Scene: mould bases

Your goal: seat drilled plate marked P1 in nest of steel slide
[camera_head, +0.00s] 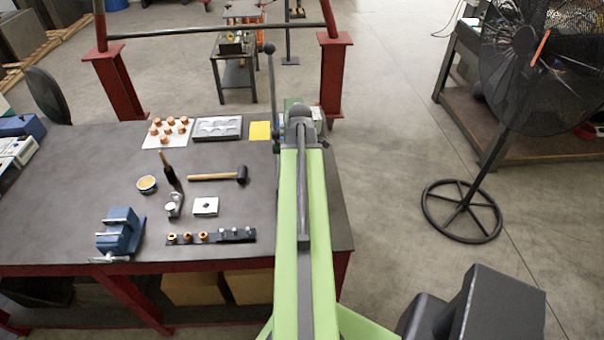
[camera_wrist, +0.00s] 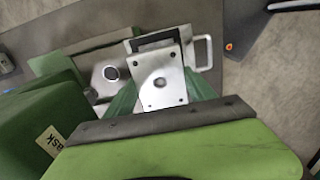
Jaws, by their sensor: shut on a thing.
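In the wrist view a pale steel drilled plate (camera_wrist: 161,80) with a central hole and small corner holes is between the green fingers of my gripper (camera_wrist: 160,92), which is shut on it. No P1 mark is readable. Just beyond the plate is the steel slide with a loop handle (camera_wrist: 208,52). A dark recess (camera_wrist: 154,41), apparently its nest, shows past the plate's far edge. The plate covers part of the slide; I cannot tell whether they touch. In the head view my arm hides the gripper, the held plate and the slide.
A green machine body (camera_wrist: 35,125) is close at the left of the wrist view, beside a metal block with a round hole (camera_wrist: 110,73). On the bench (camera_head: 60,180) lie another drilled plate (camera_head: 205,206), a mallet (camera_head: 215,177) and a blue vice (camera_head: 119,232). A fan (camera_head: 520,70) stands right.

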